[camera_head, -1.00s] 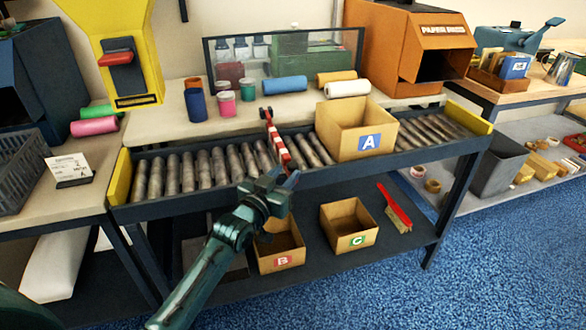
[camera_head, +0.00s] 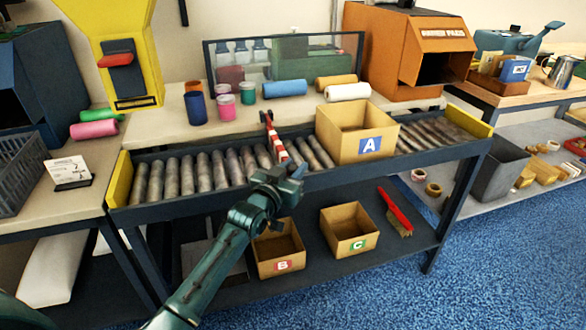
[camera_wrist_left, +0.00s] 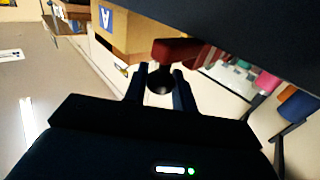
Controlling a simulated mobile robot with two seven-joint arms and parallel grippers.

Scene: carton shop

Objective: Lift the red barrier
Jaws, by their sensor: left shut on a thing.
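The red barrier (camera_head: 275,138), a narrow arm with red and white bands, lies across the roller conveyor just left of box A (camera_head: 350,137). My left gripper (camera_head: 293,178) is at the conveyor's front edge, by the barrier's near end. In the left wrist view my left gripper (camera_wrist_left: 161,84) has its fingers on either side of a dark rounded end, with the barrier's red part (camera_wrist_left: 180,52) just beyond. It is shut on this end of the barrier. The exact contact is dark and hard to see. My right gripper is not in view.
Box B (camera_head: 279,251) and box C (camera_head: 349,228) stand on the lower shelf, with a red brush (camera_head: 396,210) to their right. The rollers (camera_head: 195,174) left of the barrier are clear. Rolls and cups stand on the ledge behind.

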